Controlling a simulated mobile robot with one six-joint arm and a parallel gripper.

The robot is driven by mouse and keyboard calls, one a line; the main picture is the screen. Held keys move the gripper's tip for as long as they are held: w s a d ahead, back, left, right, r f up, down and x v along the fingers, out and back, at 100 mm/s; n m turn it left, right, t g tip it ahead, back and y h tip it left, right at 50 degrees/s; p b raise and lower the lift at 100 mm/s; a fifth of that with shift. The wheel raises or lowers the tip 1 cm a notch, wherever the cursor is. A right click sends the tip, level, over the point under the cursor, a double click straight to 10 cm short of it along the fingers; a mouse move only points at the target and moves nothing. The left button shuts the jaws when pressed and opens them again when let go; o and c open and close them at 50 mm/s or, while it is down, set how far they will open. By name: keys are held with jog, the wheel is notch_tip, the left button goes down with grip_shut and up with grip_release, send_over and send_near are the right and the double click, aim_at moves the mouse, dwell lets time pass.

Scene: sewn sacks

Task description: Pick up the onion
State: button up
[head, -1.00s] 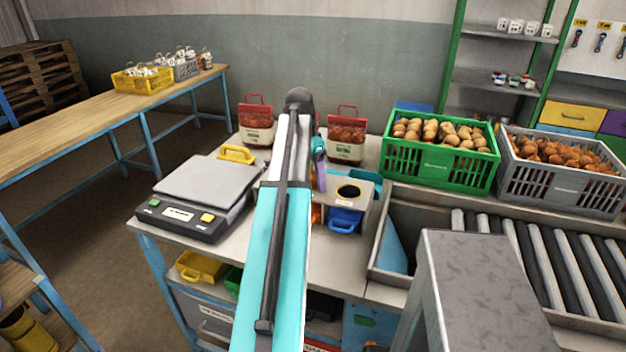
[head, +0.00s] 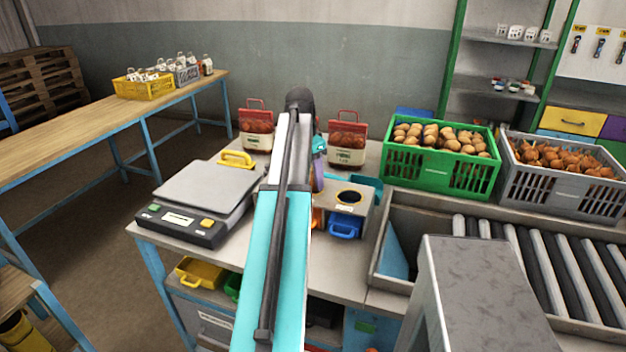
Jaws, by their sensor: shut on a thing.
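My gripper's jaws are hidden behind my own arm, which runs up the middle of the head view. Only a purple and teal part of my wrist shows past the arm's right edge. A small orange patch (head: 316,217) shows below that part, at the left side of the box with a round hole. I cannot tell whether it is an onion or whether my jaws hold it. Several orange-brown onions (head: 560,158) lie in the grey crate (head: 556,192) at the right.
A scale (head: 200,205) stands left of my arm. Two red-topped sacks (head: 256,128) (head: 347,137) stand at the back of the table. The box (head: 345,208) has a blue drawer. A green crate (head: 437,172) of potatoes and a roller conveyor (head: 530,255) are to the right.

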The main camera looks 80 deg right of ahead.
notch_tip(320, 180, up, 2)
jog(key=shift+b, duration=0.3)
jog(key=shift+a+f, duration=0.1)
jog(key=shift+a, duration=0.35)
jog(key=w+a+r+b, duration=0.1)
jog(key=w+a+b, duration=0.1)
jog(key=a, duration=1.3)
jog(key=shift+w+r+b, duration=0.3)
jog(key=shift+w+b, duration=0.1)
jog(key=shift+d, duration=0.1)
